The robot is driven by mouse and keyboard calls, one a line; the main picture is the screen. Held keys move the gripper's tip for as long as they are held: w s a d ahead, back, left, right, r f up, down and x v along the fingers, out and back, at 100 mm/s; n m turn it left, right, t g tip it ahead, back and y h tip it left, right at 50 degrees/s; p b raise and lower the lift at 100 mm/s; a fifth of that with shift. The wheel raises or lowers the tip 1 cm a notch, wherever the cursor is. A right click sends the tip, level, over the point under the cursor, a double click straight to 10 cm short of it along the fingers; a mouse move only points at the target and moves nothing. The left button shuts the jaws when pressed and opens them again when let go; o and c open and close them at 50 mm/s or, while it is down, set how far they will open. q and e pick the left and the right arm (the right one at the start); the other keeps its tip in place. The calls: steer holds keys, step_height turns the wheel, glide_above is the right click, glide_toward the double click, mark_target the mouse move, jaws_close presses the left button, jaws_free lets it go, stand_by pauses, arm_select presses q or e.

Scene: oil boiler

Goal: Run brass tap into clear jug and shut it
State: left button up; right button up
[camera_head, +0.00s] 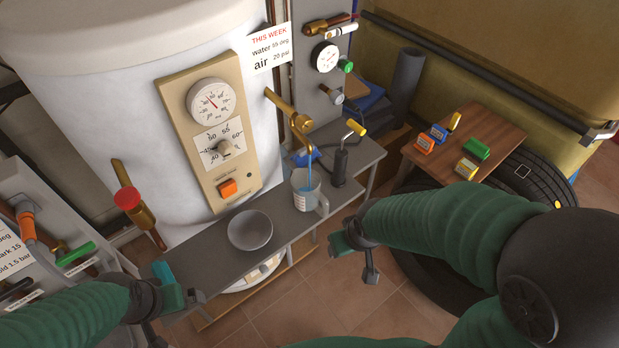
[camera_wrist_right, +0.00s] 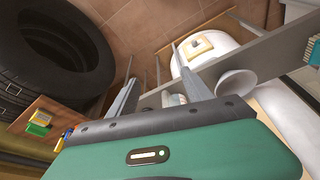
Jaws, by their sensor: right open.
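The brass tap (camera_head: 289,112) sticks out from the boiler's right side, with a blue lever (camera_head: 303,158) near its spout. A thin blue stream runs from the spout into the clear jug (camera_head: 307,190), which stands upright on the grey bench with some blue liquid inside. The jug's handle faces right; the jug is partly hidden in the right wrist view (camera_wrist_right: 174,100). My right gripper (camera_head: 362,258) is open and empty, in front of the bench and apart from the jug. My left gripper (camera_head: 193,297) is near the bench's left end; its jaw opening is unclear.
A grey bowl (camera_head: 250,231) sits left of the jug. A wooden table (camera_head: 468,143) with coloured boxes and tyres (camera_head: 535,180) is at right.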

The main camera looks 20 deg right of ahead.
steer(key=w+d+t, duration=0.4)
steer(key=w, duration=0.5)
steer(key=n+t+y+b, duration=0.2)
steer(key=n+t+y, duration=0.3)
steer(key=t, duration=0.5)
glide_toward(304, 124)
steer(key=shift+m+y, duration=0.7)
steer(key=x, duration=0.4)
steer(key=d+f+x, duration=0.1)
steer(key=x, duration=0.4)
steer(key=d+f+p+x, duration=0.1)
steer(key=x, duration=0.4)
steer(key=shift+w+a+f, duration=0.1)
steer(key=shift+w+f, duration=0.1)
steer(key=shift+w, duration=0.25)
jaws_close()
